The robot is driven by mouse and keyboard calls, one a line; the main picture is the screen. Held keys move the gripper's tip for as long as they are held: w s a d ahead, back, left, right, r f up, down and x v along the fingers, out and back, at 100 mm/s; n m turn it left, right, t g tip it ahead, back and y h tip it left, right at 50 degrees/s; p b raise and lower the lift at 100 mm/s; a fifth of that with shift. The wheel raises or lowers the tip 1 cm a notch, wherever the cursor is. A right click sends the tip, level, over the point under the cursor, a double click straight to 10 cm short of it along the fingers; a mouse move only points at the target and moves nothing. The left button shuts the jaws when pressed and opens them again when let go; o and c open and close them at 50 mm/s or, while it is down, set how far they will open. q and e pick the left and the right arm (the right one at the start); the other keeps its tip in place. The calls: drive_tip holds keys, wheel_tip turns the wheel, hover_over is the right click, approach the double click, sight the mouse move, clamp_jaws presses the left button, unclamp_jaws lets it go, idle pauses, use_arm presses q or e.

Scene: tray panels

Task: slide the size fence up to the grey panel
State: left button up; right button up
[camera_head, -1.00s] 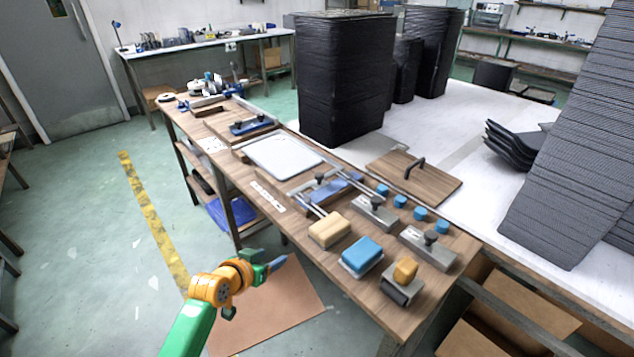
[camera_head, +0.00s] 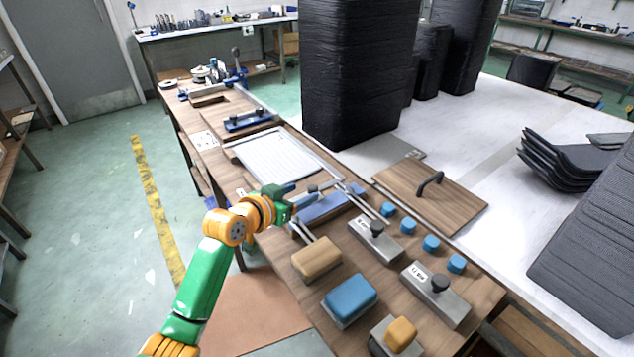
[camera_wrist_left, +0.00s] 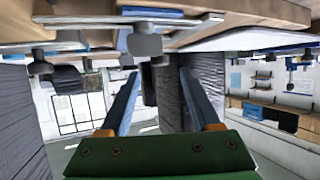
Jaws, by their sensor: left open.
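The grey panel (camera_head: 284,157) lies flat on the wooden bench, light grey and ribbed. The size fence (camera_head: 330,203) is a blue bar on the near-right side of the panel, with metal rods and a dark knob (camera_head: 313,188). My left gripper (camera_head: 304,189) reaches over the bench from the left, right at the fence knob, and hides part of the gap between fence and panel. In the left wrist view the open blue fingers (camera_wrist_left: 158,72) point at a grey knob (camera_wrist_left: 145,44), seen upside down between them; contact cannot be told. My right gripper is out of view.
A tan block (camera_head: 316,257), a blue block (camera_head: 350,295) and grey knobbed blocks (camera_head: 436,290) stand on the near bench. Several blue cylinders (camera_head: 431,243) line its right edge. A handled wooden board (camera_head: 450,200) lies to the right. Tall black stacks (camera_head: 355,70) rise behind.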

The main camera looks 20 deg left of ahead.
sight(311, 188)
use_arm(q)
drive_tip(key=shift+b+x, duration=0.35)
drive_tip(key=shift+x, duration=2.05)
drive_tip(key=shift+s, duration=0.15)
drive_tip(key=shift+c, duration=0.5)
clamp_jaws()
